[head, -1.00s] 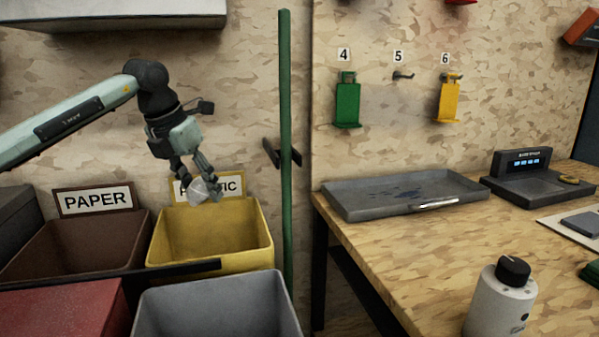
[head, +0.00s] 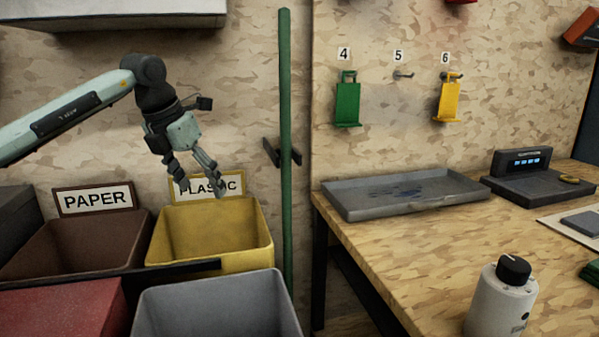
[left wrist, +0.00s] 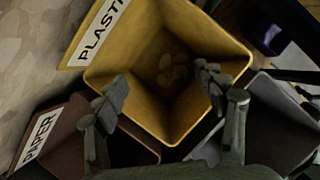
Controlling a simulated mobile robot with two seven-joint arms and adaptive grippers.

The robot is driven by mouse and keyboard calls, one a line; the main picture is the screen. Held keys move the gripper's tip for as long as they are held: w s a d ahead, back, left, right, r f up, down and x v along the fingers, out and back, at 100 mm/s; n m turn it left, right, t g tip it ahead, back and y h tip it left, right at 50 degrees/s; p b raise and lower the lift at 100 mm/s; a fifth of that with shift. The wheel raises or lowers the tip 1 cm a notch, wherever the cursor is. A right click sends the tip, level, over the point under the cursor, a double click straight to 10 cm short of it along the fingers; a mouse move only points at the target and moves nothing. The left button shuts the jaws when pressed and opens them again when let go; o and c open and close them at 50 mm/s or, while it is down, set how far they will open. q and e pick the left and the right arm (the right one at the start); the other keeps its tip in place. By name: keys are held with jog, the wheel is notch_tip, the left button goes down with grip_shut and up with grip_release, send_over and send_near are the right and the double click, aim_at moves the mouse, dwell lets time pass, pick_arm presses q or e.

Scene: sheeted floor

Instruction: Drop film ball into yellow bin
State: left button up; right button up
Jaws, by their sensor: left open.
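The yellow bin (head: 210,255) stands behind the grey bin, with a sign reading PLASTIC (head: 205,187) at its back. My left gripper (head: 199,184) is open and empty above the yellow bin, with its fingers pointing down. In the left wrist view the gripper (left wrist: 162,85) has its fingers apart over the yellow bin (left wrist: 175,125). A faint, see-through crumpled lump, which looks like the film ball (left wrist: 172,70), lies inside on the bin's floor. The head view does not show the ball, as the bin's front wall hides the floor. My right gripper is not in view.
A brown bin (head: 75,248) marked PAPER is to the left, with a red bin (head: 62,310) and a grey bin (head: 215,305) in front. A green post (head: 285,150) rises right of the yellow bin. The workbench (head: 420,240) with a grey tray (head: 345,203) is further right.

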pick_arm(q)
jog(key=v, duration=1.1)
jog(key=shift+s, duration=0.1)
